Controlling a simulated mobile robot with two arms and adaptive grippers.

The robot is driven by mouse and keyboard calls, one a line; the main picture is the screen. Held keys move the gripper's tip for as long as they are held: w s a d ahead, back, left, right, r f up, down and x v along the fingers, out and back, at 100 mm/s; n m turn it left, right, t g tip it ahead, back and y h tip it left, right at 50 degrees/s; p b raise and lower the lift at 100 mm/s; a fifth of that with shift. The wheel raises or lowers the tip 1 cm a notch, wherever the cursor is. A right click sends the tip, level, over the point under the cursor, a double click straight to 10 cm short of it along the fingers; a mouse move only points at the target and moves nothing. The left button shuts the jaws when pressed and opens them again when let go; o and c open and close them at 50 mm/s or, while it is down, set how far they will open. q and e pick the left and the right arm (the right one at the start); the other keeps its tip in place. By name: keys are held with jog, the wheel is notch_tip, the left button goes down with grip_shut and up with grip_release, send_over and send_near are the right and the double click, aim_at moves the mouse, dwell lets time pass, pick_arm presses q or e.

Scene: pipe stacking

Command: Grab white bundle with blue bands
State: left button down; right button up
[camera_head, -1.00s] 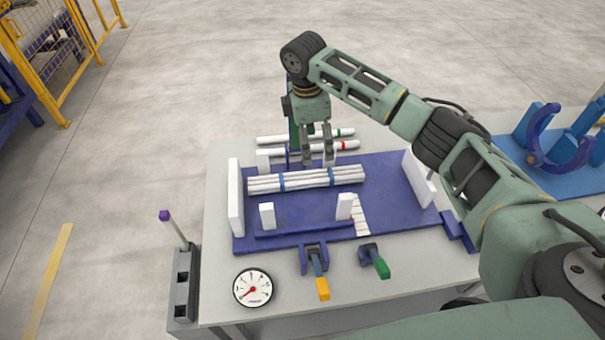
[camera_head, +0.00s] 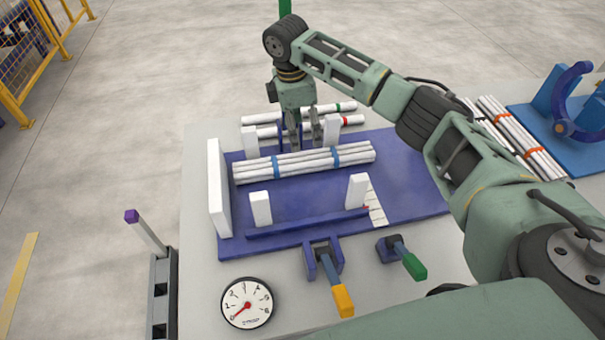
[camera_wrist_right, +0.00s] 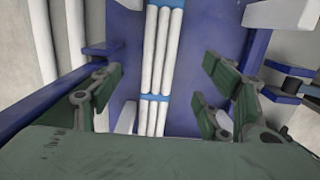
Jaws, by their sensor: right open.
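The white bundle with blue bands (camera_head: 300,164) lies lengthwise on the blue fixture (camera_head: 405,185), between white upright blocks. In the right wrist view the bundle (camera_wrist_right: 153,70) runs down the middle, with blue bands at its top and lower part. My right gripper (camera_head: 305,143) is open and empty, just behind the bundle in the head view. In the right wrist view its open fingers (camera_wrist_right: 155,95) stand on either side of the bundle, apart from it. Whether they are level with it I cannot tell. My left gripper is not in view.
White pipes with green (camera_head: 341,107) and red (camera_head: 346,121) bands lie behind the fixture. A pressure gauge (camera_head: 247,303), a yellow-handled clamp (camera_head: 343,300) and a green-handled clamp (camera_head: 414,266) are in front. Pipes with orange bands (camera_head: 525,140) lie at the right beside a blue cradle (camera_head: 565,110).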

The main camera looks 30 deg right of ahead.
aim_at(305, 157)
notch_tip(305, 157, down, 4)
jog(key=shift+b, duration=1.2)
jog(key=shift+d+f, duration=0.1)
jog(key=shift+f, duration=0.4)
jog(key=f, duration=0.2)
jog(key=f+p, duration=0.1)
jog(key=f, duration=0.3)
jog(key=shift+s+d+f+p, duration=0.15)
jog(key=shift+d+f+p, duration=0.2)
jog(key=shift+d, duration=0.05)
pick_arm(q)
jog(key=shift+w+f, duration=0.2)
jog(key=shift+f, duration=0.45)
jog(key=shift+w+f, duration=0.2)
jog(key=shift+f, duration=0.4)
pick_arm(e)
jog(key=c, duration=1.5)
jog(key=shift+r, duration=0.1)
jog(key=shift+c, duration=0.2)
